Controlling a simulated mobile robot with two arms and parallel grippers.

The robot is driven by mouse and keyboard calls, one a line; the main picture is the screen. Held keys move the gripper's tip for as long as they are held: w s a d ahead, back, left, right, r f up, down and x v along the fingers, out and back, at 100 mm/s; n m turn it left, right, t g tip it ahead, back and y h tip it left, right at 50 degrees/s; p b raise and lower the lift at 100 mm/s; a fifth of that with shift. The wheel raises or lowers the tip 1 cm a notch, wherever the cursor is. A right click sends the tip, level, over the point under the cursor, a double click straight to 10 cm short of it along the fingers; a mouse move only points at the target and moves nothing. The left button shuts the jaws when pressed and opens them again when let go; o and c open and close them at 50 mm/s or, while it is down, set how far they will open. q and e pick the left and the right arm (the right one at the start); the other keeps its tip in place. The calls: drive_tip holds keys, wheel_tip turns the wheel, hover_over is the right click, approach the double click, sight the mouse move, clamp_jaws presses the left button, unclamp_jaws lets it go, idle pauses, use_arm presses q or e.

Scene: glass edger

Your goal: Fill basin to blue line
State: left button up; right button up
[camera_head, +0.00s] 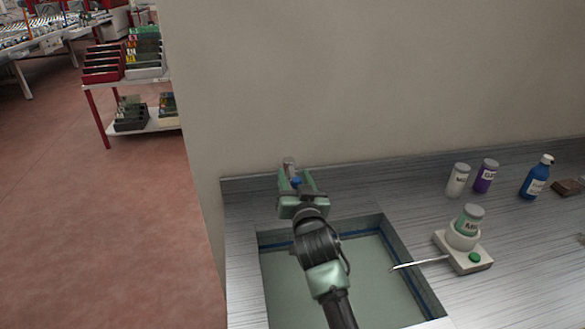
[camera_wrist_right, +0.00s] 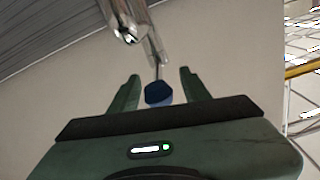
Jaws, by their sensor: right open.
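The sunken basin (camera_head: 385,222) is set in the metal counter, with a blue line (camera_head: 352,234) along its inner walls. Its inside looks flat grey-green; I cannot tell how high any water stands. The metal faucet (camera_head: 289,165) rises behind the basin's back edge; its spout shows in the right wrist view (camera_wrist_right: 128,22). My right gripper (camera_head: 302,180) is open at the faucet. A blue knob (camera_wrist_right: 158,92) on the faucet sits between its open fingers (camera_wrist_right: 158,84), with gaps on both sides. My right arm crosses over the basin and hides part of it. My left gripper is not in view.
Right of the basin, a white dispenser (camera_head: 470,260) with a green button holds an upturned bottle (camera_head: 469,219), its thin tube reaching over the basin. A wall closes the back.

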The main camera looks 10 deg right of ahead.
sight(290, 164)
drive_tip(key=w, duration=0.2)
drive_tip(key=shift+w+d+f, duration=0.1)
drive_tip(key=shift+w+f, duration=0.05)
drive_tip(key=shift+w, duration=0.55)
drive_tip(key=shift+c, duration=0.4)
drive_tip(key=shift+w, duration=0.1)
clamp_jaws()
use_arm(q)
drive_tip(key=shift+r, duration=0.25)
